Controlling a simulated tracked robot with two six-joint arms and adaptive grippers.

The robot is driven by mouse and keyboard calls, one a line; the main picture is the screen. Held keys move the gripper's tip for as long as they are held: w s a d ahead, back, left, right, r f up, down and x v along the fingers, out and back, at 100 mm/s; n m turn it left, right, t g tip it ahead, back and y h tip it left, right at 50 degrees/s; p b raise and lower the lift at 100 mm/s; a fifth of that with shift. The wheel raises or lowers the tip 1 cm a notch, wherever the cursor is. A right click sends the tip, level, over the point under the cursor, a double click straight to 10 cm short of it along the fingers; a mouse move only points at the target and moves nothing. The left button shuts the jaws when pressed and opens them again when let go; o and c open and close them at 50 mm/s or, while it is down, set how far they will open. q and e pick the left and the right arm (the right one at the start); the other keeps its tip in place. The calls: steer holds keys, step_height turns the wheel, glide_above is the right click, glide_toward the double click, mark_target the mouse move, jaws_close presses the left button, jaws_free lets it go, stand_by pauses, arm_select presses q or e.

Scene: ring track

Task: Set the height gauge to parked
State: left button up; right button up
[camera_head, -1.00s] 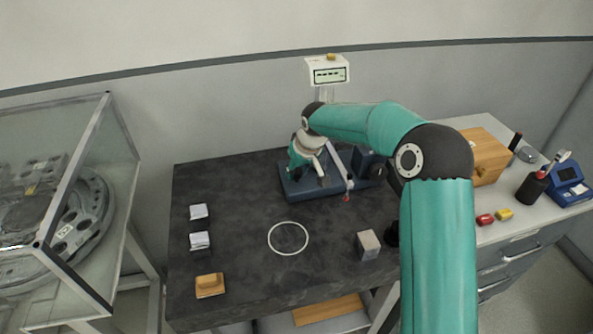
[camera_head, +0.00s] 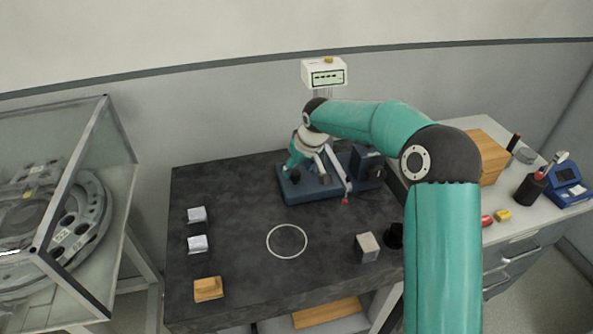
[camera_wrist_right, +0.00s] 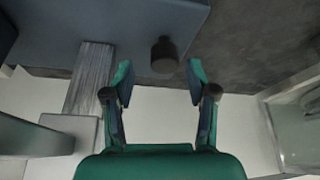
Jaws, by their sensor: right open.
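The height gauge has a blue base (camera_head: 300,196) at the back of the dark bench. Its white display head (camera_head: 325,73) stands above and behind my right arm, which hides much of its column. A silver bar with a red tip (camera_head: 345,200) slopes down at the front of the gauge. My right gripper (camera_head: 303,172) is over the left part of the base and open. In the right wrist view its fingers (camera_wrist_right: 160,78) are apart, with a dark round knob (camera_wrist_right: 164,55) just beyond the gap between them. A ribbed silver column (camera_wrist_right: 90,78) stands left of them. My left gripper is out of view.
A white ring (camera_head: 287,241), a grey block (camera_head: 367,247), two small pale blocks (camera_head: 197,244) and a wooden block (camera_head: 208,289) rest on the bench. A glass case (camera_head: 75,190) stands left. A wooden box (camera_head: 488,157) is on the right counter.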

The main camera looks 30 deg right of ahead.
steer(key=v, duration=1)
steer(key=shift+r, duration=0.15)
